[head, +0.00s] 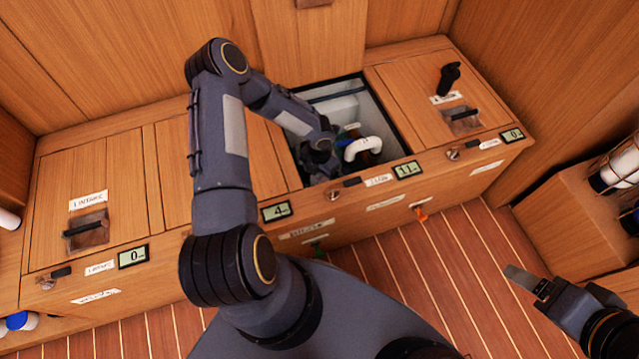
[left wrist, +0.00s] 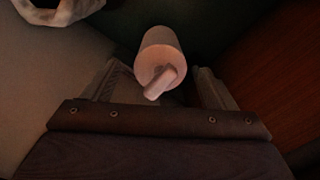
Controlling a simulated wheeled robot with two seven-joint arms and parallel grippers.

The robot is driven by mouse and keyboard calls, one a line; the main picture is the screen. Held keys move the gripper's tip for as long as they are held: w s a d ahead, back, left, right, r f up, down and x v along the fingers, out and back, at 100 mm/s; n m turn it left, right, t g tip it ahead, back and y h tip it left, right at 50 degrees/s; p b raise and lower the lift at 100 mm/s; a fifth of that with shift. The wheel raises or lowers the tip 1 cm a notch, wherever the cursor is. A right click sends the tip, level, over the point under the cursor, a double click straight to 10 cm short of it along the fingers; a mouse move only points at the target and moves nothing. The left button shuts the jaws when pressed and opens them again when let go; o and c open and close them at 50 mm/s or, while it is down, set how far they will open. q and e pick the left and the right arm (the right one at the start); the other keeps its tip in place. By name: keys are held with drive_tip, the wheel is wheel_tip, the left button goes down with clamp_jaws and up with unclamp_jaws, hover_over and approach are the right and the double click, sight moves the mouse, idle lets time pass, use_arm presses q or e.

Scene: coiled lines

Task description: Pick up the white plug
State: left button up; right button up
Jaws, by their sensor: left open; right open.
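The white plug (left wrist: 160,52) shows in the left wrist view as a pale cylinder with a small tab on its near end. It lies between and slightly beyond the two fingers of my open left gripper (left wrist: 163,85), with no clear contact on either side. In the head view my left gripper (head: 318,168) reaches down into the open compartment (head: 398,118), and I cannot make out the plug there. My right gripper (head: 526,280) is open and empty, out over the floor at the lower right.
A white curved pipe (head: 362,147) stands in the compartment close right of my left gripper. Closed wooden lids (head: 100,190) flank the opening, the right one with a black handle (head: 447,78). In the left wrist view, walls are close on both sides.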

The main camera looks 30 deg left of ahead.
use_arm(q)
drive_tip(key=c, duration=1.2)
drive_tip(key=shift+o, duration=0.2)
wheel_tip(320, 180, up, 10)
drive_tip(key=p, duration=0.3)
drive_tip(key=shift+p, duration=0.4)
use_arm(e)
wheel_tip(320, 180, up, 4)
drive_tip(key=shift+f, duration=0.1)
use_arm(q)
drive_tip(key=shift+r+p, duration=0.25)
drive_tip(key=shift+p, duration=0.1)
use_arm(e)
drive_tip(key=shift+r, duration=0.35)
